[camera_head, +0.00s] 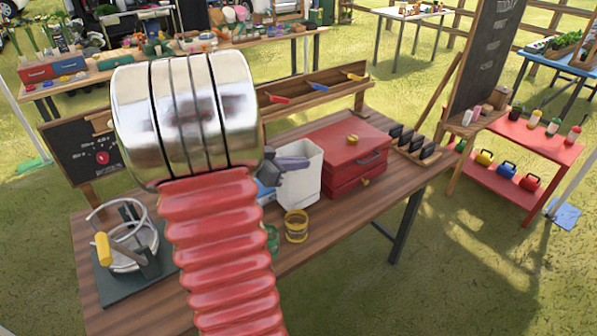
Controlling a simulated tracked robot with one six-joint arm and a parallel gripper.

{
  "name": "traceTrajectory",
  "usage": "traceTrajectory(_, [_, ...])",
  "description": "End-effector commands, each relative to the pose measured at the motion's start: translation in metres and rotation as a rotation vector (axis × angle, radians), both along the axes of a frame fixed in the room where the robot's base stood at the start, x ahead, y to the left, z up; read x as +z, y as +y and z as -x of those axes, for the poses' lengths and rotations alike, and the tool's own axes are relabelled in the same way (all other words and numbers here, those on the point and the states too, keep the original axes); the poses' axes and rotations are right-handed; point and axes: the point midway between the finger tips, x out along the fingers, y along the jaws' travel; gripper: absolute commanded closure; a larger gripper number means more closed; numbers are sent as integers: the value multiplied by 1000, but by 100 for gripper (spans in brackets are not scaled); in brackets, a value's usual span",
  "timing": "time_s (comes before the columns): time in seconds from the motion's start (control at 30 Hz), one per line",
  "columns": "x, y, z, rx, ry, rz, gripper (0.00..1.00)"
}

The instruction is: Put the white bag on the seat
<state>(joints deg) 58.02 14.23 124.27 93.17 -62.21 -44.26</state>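A white upright container (299,178) stands on the wooden workbench (345,222), left of a red toolbox. It may be the white bag, but I cannot tell for sure. I see no clear seat in this view. My arm, a red ribbed sleeve with a shiny metal cylinder, fills the middle left.
A white-framed device (128,240) is at left. A chalkboard (485,55) and red shelf (522,147) stand at right. Grass is open at lower right.

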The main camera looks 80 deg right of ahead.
Motion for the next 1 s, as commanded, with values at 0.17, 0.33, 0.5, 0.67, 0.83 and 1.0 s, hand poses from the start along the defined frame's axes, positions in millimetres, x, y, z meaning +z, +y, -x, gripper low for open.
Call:
traceTrajectory(0.17, [-24, 0, 0, 1, 3, -4, 100])
traceTrajectory(0.33, [-31, 1, 0, 1, 1, -2, 100])
traceTrajectory(0.5, [-31, 0, -1, 1, 0, 0, 100])
traceTrajectory(0.67, [-33, 0, -1, 2, 1, -2, 100])
traceTrajectory(0.83, [-33, 0, -1, 3, 1, -1, 87])
traceTrajectory(1.0, [-33, 0, -1, 3, 1, -1, 80])
